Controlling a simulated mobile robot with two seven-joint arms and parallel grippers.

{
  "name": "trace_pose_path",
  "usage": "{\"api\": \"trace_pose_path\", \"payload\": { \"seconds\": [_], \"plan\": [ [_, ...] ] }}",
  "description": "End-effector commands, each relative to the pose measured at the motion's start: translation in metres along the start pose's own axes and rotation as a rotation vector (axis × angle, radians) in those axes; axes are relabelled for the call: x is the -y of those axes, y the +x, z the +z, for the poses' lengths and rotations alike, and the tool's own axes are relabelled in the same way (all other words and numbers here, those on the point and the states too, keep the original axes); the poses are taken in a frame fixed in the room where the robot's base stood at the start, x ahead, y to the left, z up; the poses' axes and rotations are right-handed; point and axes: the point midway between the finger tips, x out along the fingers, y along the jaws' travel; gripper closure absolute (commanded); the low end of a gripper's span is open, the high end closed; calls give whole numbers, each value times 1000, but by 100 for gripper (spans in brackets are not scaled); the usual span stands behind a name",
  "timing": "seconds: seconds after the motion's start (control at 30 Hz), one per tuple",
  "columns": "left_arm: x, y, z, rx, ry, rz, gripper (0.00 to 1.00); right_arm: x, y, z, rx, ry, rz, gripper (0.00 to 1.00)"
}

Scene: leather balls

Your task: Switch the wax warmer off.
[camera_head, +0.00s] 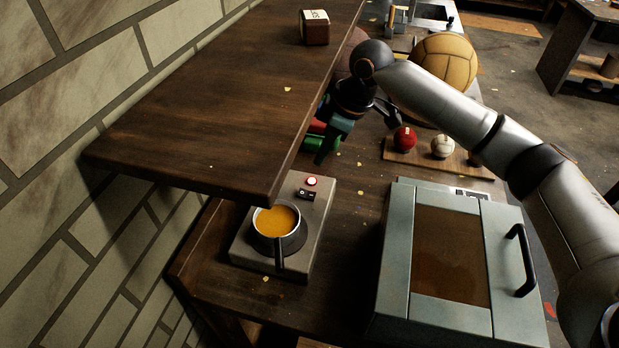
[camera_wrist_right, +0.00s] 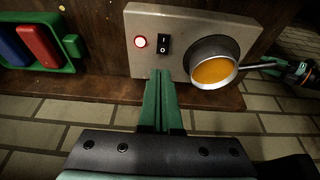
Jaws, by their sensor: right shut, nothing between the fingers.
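The wax warmer (camera_head: 312,227) is a grey box on the dark table, holding a round pot (camera_head: 279,232) of orange wax. Its round red-rimmed lamp (camera_head: 312,181) has a bright centre and looks lit. Beside the lamp is the black rocker switch (camera_head: 306,194), marked I and O in the right wrist view (camera_wrist_right: 163,45). My right gripper (camera_head: 325,148) is beyond the warmer in the head view, apart from it. In the right wrist view its green fingers (camera_wrist_right: 162,76) are together and empty, pointing toward the switch.
A dark shelf (camera_head: 200,110) overhangs the table at left, close to my right gripper. A green tray (camera_wrist_right: 75,46) with blue and red pieces lies beside the warmer. A grey-green lidded box (camera_head: 395,250) stands to the right. Balls on a board (camera_head: 465,163) sit behind.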

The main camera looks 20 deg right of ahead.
Motion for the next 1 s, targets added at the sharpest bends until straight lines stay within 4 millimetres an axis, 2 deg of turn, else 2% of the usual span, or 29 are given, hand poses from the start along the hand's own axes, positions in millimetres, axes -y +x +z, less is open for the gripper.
{"api": "trace_pose_path", "payload": {
  "seconds": [0.27, 0.37, 0.7, 0.83, 1.0],
  "plan": [
    [0, 0, 1, 2, -1, 1, 50, 0, 6, 1, 2, 1, 0, 100],
    [0, -1, 0, 2, -1, 1, 50, 0, 18, 1, 3, 1, -1, 100],
    [-1, -3, -2, 2, -1, 1, 50, 0, 78, 1, 2, 1, -1, 100],
    [-1, -4, -3, 2, -1, 1, 50, 0, 92, 0, 1, 0, 0, 100],
    [-1, -4, -3, 2, -1, 1, 50, -1, 100, 1, 1, 0, 2, 100]
  ]
}}
